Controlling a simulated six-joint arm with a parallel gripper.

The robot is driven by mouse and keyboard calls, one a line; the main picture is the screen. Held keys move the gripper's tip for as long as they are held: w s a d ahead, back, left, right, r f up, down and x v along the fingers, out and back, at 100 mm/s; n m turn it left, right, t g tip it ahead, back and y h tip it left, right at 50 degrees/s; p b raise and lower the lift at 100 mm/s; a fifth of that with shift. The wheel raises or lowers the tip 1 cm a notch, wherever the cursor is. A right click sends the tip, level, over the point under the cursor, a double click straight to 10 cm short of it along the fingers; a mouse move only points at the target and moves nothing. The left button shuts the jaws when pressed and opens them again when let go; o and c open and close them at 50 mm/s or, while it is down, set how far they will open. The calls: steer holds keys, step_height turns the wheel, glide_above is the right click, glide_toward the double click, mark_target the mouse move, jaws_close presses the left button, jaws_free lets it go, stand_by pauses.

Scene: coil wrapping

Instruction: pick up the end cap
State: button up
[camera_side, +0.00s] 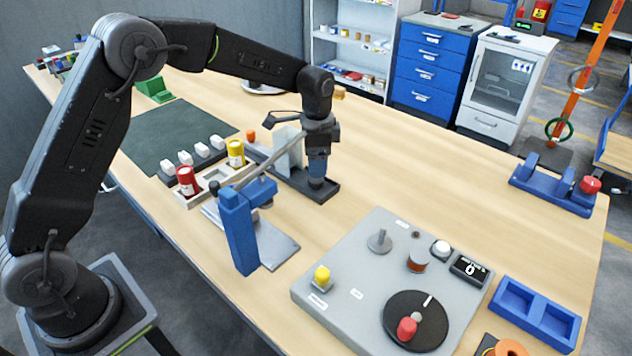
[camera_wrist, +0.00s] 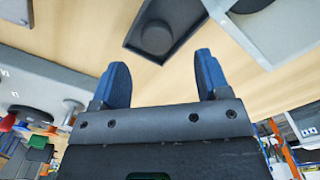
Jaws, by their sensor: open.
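The end cap seems to be the round black piece (camera_wrist: 155,38) lying in a dark shallow tray (camera_wrist: 188,14) in the wrist view. My gripper (camera_wrist: 160,66) has its two blue fingers spread, with nothing between them. The cap lies just beyond the fingertips, roughly in line with the gap. In the side view my gripper (camera_side: 317,172) points down, low over the right end of the dark tray (camera_side: 327,196). The fingers largely hide the cap there, and I cannot tell the exact height between them.
A blue lever stand (camera_side: 240,232) and a holder with a red spool (camera_side: 187,181) and yellow spool (camera_side: 236,153) are nearby. An upright pale plate (camera_side: 288,148) stands close left of my gripper. A grey machine (camera_side: 335,270) is in front.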

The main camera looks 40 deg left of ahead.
steer(key=f, duration=0.5)
steer(key=shift+s, duration=0.2)
steer(key=shift+c, duration=0.3)
steer(key=c, duration=0.9)
steer(key=shift+c, duration=0.2)
step_height(320, 180, up, 18)
steer(key=shift+s, duration=0.1)
steer(key=s+a+f+n, duration=0.1)
steer(key=s+a+n, duration=0.1)
steer(key=s, duration=0.7)
steer(key=s+a+f+n, duration=0.1)
steer(key=s+a, duration=0.2)
steer(key=s, duration=0.6)
steer(key=shift+s+f+n, duration=0.25)
steer(key=shift+n, duration=0.15)
